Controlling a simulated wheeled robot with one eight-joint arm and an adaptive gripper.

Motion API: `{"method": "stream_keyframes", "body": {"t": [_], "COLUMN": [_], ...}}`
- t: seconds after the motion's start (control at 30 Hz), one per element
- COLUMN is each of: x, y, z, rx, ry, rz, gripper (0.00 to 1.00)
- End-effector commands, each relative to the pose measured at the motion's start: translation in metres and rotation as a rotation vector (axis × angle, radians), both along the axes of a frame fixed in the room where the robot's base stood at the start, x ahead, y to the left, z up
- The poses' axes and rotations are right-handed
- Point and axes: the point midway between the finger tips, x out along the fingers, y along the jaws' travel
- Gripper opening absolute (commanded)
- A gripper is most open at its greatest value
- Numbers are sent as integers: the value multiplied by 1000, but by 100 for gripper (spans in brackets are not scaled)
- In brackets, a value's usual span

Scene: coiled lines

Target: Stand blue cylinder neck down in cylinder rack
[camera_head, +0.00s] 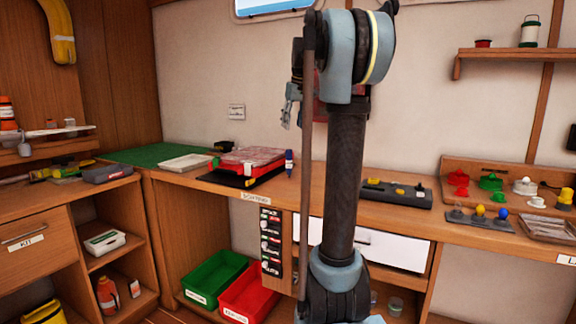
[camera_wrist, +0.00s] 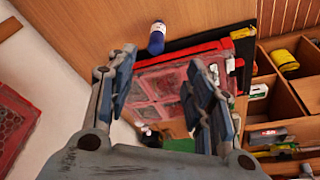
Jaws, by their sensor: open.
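A small dark blue cylinder (camera_head: 289,163) with a pale band stands on the wooden bench, just right of the stacked red trays. In the wrist view the blue cylinder (camera_wrist: 157,40) shows beyond my fingertips, near the top, with a white end. My gripper (camera_wrist: 160,75) is open and empty, its two fingers wide apart; in the head view it (camera_head: 291,104) hangs in the air above the bench, partly behind my arm. A dark rack (camera_head: 478,219) with grey, yellow and blue round tops stands at the right; I cannot tell surely that it is the cylinder rack.
Red trays (camera_head: 251,156) on a black base lie left of the cylinder. A dark block with yellow pieces (camera_head: 395,192) lies right of my arm. Red, green and white fittings (camera_head: 490,182) stand behind the rack. Green (camera_head: 215,277) and red bins sit below. Bench around the cylinder is partly clear.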

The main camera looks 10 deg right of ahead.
Motion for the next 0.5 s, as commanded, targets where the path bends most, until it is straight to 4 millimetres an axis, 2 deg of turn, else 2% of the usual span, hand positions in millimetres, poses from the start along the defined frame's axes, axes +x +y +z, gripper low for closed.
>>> {"method": "stream_keyframes", "body": {"t": [0.5], "x": [22], "y": [7], "z": [-87], "rx": [0], "ry": [0], "rz": [-1], "gripper": [48]}}
